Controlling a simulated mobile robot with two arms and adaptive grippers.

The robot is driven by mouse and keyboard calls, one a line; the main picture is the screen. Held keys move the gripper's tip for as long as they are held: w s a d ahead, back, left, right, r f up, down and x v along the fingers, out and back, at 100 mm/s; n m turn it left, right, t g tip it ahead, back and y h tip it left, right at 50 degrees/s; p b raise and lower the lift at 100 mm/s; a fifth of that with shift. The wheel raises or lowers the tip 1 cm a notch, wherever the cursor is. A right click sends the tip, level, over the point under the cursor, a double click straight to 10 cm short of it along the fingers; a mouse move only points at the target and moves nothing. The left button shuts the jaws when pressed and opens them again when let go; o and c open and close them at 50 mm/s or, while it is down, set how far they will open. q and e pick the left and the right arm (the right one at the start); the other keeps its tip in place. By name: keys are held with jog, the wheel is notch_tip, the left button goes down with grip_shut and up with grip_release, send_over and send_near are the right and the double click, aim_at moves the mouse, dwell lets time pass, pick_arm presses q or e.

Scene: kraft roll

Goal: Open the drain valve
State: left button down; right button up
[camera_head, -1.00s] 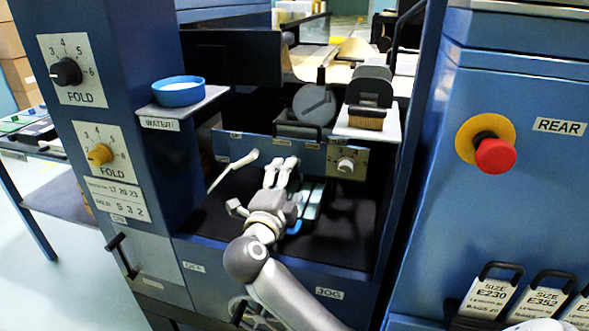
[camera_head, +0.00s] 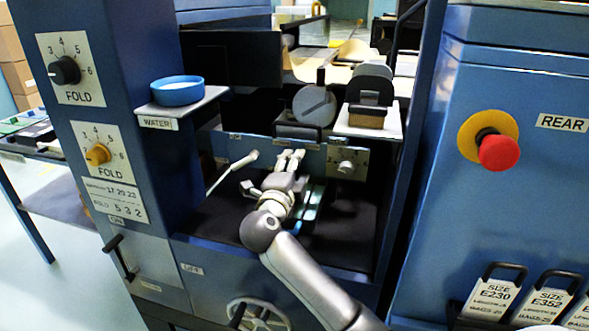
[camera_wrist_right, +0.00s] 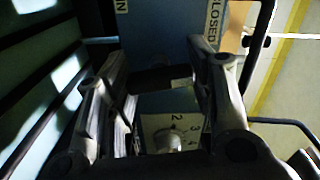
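My right gripper (camera_head: 290,157) reaches into the dark recess of the blue machine, its fingertips close to the blue panel at the back. In the right wrist view the gripper (camera_wrist_right: 162,75) has its fingers spread, with a gap and nothing clearly held. Ahead of it is the blue panel (camera_wrist_right: 165,22) with a "CLOSED" label (camera_wrist_right: 213,22) and a partly cut-off label ending in "IN" (camera_wrist_right: 121,6). A slim lever with a pale end (camera_head: 234,171) stands out left of the gripper; I cannot tell whether it is the drain valve. My left gripper is not in view.
A numbered dial (camera_head: 345,166) sits on the panel right of the gripper. A blue water bowl (camera_head: 178,91) stands on a shelf at upper left. A brush (camera_head: 368,117) rests on the right shelf. A red emergency button (camera_head: 498,153) is on the right cabinet.

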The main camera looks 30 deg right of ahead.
jog(key=c, duration=0.3)
jog(key=m+p, duration=0.2)
jog(key=m, duration=0.3)
jog(key=shift+f+m, duration=0.1)
jog(key=shift+m, duration=0.2)
jog(key=m, duration=0.2)
jog(key=shift+m+p, duration=0.3)
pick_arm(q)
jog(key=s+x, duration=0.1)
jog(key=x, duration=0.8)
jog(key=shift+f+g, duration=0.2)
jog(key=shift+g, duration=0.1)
pick_arm(e)
jog(key=shift+m, duration=1.2)
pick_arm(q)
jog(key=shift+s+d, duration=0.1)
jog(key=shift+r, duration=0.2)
